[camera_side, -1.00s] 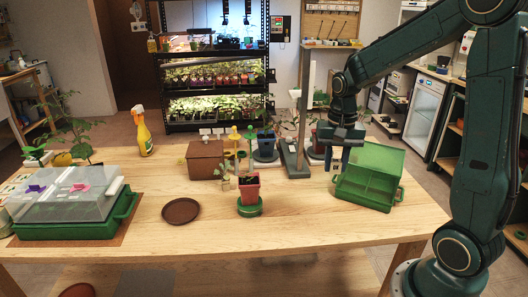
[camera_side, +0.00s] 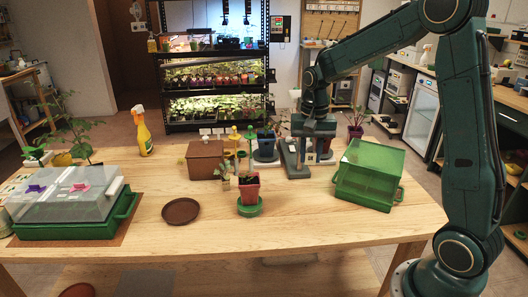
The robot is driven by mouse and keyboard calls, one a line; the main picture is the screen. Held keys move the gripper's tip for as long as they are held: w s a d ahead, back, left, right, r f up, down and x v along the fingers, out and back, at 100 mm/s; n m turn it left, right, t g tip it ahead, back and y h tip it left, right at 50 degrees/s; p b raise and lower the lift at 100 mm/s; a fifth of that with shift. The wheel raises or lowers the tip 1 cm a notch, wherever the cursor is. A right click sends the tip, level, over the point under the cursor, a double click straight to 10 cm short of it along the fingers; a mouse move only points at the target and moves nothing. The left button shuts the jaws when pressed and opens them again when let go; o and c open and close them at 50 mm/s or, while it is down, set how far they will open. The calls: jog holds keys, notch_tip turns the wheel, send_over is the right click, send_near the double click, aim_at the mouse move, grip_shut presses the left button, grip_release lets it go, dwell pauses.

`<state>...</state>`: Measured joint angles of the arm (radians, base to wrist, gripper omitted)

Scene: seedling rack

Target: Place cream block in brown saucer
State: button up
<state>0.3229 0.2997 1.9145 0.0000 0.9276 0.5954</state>
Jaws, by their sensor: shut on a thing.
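The brown saucer (camera_side: 181,211) lies flat and empty on the table, left of the middle. My gripper (camera_side: 316,154) points down over the back right of the table, well to the right of and behind the saucer. It is shut on a small pale thing (camera_side: 310,157), which seems to be the cream block; the fingers hide most of it.
A grey stand (camera_side: 293,162) is beside my gripper. A green box (camera_side: 369,178) is to its right. A red pot on a green saucer (camera_side: 250,208), a brown box (camera_side: 203,162) and a blue pot stand toward the left. A clear-lidded green tray (camera_side: 65,229) fills the left end. The front is clear.

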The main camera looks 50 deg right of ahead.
jog(key=shift+n, duration=0.4)
jog(key=w+a+f, duration=0.1)
jog(key=w+a, duration=0.1)
jog(key=w, duration=0.4)
jog(key=w+a+f, duration=0.1)
jog(key=w+a, duration=0.2)
jog(key=w, duration=0.3)
jog(key=w+a, duration=0.3)
jog(key=w, duration=0.2)
jog(key=shift+w+a+f, duration=0.2)
jog(key=shift+w+f, duration=0.2)
jog(key=w+a+f, duration=0.3)
jog(key=w+a, duration=0.3)
jog(key=a, duration=0.1)
send_near(187, 207)
jog(key=shift+n, duration=0.4)
jog(key=shift+s+a+f, duration=0.5)
jog(key=shift+s+f, duration=0.2)
jog(key=shift+s, duration=0.15)
jog(key=shift+s+a+f, duration=0.45)
jog(key=shift+s+f, duration=0.2)
jog(key=shift+s, duration=0.2)
jog(key=shift+s+a+f, duration=0.5)
jog(key=shift+s+f, duration=0.2)
jog(key=shift+s, duration=0.15)
jog(key=shift+f, duration=0.55)
jog(key=o, duration=0.9)
jog(key=shift+o, duration=0.2)
jog(key=shift+r, duration=0.15)
